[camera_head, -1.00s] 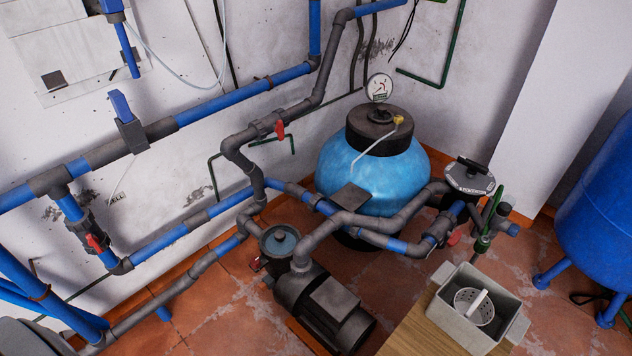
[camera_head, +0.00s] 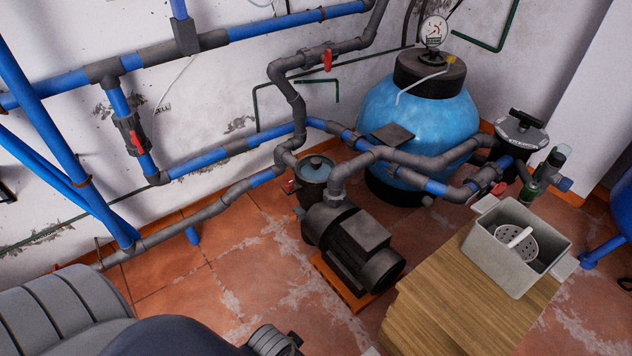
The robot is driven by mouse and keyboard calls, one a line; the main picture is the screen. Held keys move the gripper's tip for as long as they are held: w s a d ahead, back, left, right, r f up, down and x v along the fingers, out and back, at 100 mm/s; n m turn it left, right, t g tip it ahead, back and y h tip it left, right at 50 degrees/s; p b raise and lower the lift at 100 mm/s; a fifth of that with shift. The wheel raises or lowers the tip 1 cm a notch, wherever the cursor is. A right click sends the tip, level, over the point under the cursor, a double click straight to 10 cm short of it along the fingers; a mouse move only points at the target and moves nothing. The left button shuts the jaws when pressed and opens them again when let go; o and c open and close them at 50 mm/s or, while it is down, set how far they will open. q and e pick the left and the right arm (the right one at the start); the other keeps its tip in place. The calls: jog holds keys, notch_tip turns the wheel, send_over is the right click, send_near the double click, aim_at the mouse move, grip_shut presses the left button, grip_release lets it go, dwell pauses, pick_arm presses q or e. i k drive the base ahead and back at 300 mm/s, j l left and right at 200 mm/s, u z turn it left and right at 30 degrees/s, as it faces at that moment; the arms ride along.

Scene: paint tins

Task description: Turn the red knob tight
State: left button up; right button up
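Several red handles show, and I cannot tell which one is the red knob. One red handle (camera_head: 327,60) hangs on the grey pipe along the back wall. Another red handle (camera_head: 136,141) sits on the upright valve at the left. A small red part (camera_head: 290,186) is beside the pump's round lid, and another red part (camera_head: 499,188) is on the pipe at the right. Whether any of them is tight cannot be seen. Neither of my grippers is in view.
A black pump (camera_head: 352,240) stands on the tiled floor, with a blue tank (camera_head: 420,115) behind it. A wooden table (camera_head: 450,290) carries a grey bin (camera_head: 510,260) with a white strainer. A large grey ribbed body (camera_head: 60,310) fills the lower left. Open floor shows left of the pump.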

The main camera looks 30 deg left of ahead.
aim_at(288, 184)
jog(key=u, duration=0.45)
jog(key=i+u, duration=0.15)
jog(key=u, duration=0.3)
jog(key=i+u, duration=0.1)
jog(key=u, duration=0.4)
jog(key=i+l+u, duration=0.1)
jog(key=u, duration=0.35)
jog(key=i+l+u, duration=0.1)
jog(key=u, duration=0.35)
jog(key=k+l, duration=0.05)
jog(key=l, duration=0.05)
